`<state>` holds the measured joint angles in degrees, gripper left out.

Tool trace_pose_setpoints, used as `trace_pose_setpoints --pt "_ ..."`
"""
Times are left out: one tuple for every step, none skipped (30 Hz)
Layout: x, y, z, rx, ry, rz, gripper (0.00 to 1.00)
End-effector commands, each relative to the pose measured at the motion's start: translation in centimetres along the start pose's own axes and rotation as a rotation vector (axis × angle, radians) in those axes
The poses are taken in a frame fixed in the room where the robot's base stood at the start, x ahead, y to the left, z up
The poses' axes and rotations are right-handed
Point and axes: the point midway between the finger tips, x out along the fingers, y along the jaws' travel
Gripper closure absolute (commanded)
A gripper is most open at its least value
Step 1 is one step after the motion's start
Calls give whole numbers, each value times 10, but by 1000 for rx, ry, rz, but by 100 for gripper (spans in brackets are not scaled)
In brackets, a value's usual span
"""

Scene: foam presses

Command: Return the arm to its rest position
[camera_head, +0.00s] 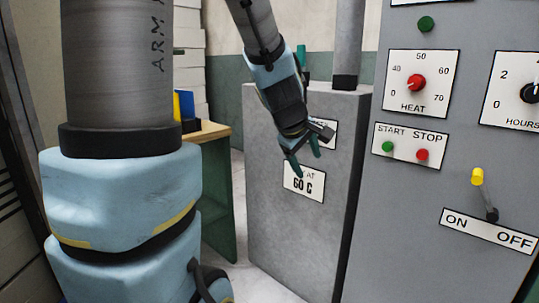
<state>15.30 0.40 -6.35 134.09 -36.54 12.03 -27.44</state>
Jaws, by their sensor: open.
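My gripper (303,150) hangs at the end of my arm near the picture's middle, with its dark green fingers pointing down. It is open and I see nothing between its fingers. My thick arm links fill the left side of the view.
A grey control panel (400,215) stands at right, with a red heat knob (416,82), green (388,147) and red (422,154) buttons, and a yellow-tipped lever (484,195). The grey block (265,225) stands behind my gripper. A wooden-topped green table (213,131) is behind my arm.

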Motion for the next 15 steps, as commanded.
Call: trace_pose_setpoints --pt "1 -35 -5 113 -15 -74 28" --pt "1 -53 -7 181 -28 -113 28" --pt "0 -76 -8 266 -49 -161 28" --pt "-1 -91 -9 323 -66 -194 28" --pt "-2 -106 -9 378 -84 -225 28" --pt "-5 -125 -10 445 -109 -263 28" --pt "-7 -139 -10 494 -129 -291 28" --pt "-9 -152 -10 541 -150 -317 28" --pt "-13 -169 -10 597 -179 -350 28" --pt "-16 -181 -10 641 -201 -373 28" --pt "-19 -193 -9 683 -226 -396 28" --pt "-23 -208 -8 736 -258 -424 28" --pt "-27 -220 -8 776 -285 -445 28" --pt "-34 -222 -8 801 -299 -455 28" --pt "-45 -209 -11 796 -291 -449 28"
